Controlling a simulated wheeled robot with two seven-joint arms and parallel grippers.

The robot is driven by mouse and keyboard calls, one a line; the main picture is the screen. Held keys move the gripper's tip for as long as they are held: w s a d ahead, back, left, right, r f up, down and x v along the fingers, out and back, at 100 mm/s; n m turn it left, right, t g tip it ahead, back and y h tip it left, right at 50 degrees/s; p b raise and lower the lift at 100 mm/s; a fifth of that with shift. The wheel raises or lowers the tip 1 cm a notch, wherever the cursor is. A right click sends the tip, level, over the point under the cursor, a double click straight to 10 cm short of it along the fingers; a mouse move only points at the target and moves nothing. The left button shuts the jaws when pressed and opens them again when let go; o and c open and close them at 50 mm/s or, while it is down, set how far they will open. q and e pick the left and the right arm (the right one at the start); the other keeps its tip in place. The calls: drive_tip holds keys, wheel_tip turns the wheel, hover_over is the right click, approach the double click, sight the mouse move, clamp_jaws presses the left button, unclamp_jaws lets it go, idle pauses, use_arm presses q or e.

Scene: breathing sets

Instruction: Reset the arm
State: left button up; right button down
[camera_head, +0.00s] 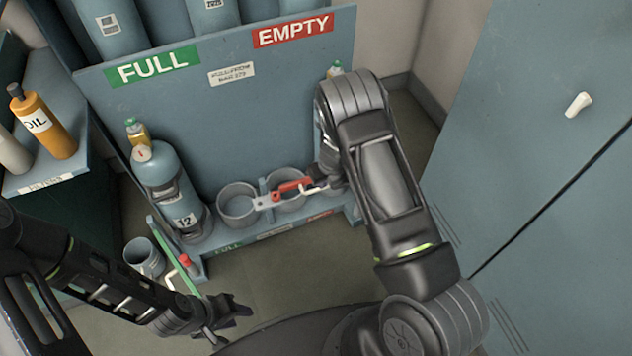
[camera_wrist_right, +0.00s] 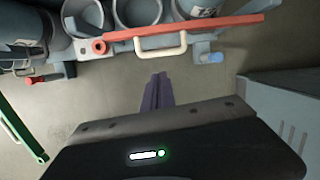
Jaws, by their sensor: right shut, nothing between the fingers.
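My right arm reaches over the low rack from the bottom right in the head view. Its gripper is mostly hidden there behind the arm; in the right wrist view my right gripper (camera_wrist_right: 157,92) is shut and empty, its dark fingers over bare floor. A red bar with a pale handle (camera_wrist_right: 230,27) lies beyond the fingertips, apart from them. The red bar also shows in the head view (camera_head: 293,186) in front of the round holders. My left gripper (camera_head: 228,318) is low at the left, above the floor; its finger gap is unclear.
A grey cylinder marked 12 (camera_head: 172,190) stands in the rack's left side, beside an empty round holder (camera_head: 238,204). A green bar (camera_head: 172,255) sits at the rack's left front. An orange oil bottle (camera_head: 45,122) is on the left shelf. A blue-grey cabinet (camera_head: 540,150) stands right.

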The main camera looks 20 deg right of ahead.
idle(0.5)
drive_tip(key=s+f+n+h, duration=0.1)
drive_tip(key=s+f+n, duration=0.2)
drive_tip(key=s+n, duration=0.85)
drive_tip(key=s+a+n+g+y, duration=0.2)
drive_tip(key=s+a+n, duration=1)
drive_tip(key=n, duration=0.7)
drive_tip(key=s+a+r+n+y, duration=0.3)
drive_tip(key=s+a+r, duration=0.25)
drive_tip(key=a, duration=0.35)
wheel_tip(320, 180, up, 13)
drive_tip(key=p, duration=1.3)
drive_tip(key=shift+d, duration=0.15)
